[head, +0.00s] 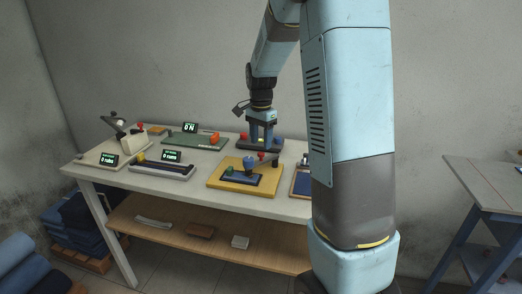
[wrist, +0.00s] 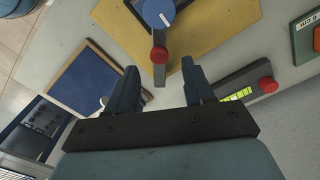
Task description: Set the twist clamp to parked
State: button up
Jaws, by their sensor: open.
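The twist clamp appears to be the blue round hub (wrist: 160,12) with a white mark and a grey lever ending in a red knob (wrist: 159,55). It sits on a yellow board (wrist: 230,22); in the head view the yellow board (head: 215,181) carries a blue plate and the blue hub (head: 249,163). In the wrist view the lever points from the hub toward my gripper (wrist: 161,86), which is open and empty. The red knob lies just beyond the fingertips, between their lines, with no visible contact. In the head view my gripper (head: 262,134) hangs fingers down behind the yellow board.
A dark device with a red knob and yellow-green segments (wrist: 237,95) lies close to the right finger. A blue wood-framed panel (wrist: 88,82) lies left. Several other fixtures with displays stand on the pale table (head: 205,194), including a green one (head: 190,139).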

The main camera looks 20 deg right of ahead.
aim_at(261, 153)
jog(key=shift+f, duration=2.15)
jog(key=shift+c, duration=0.4)
grip_shut()
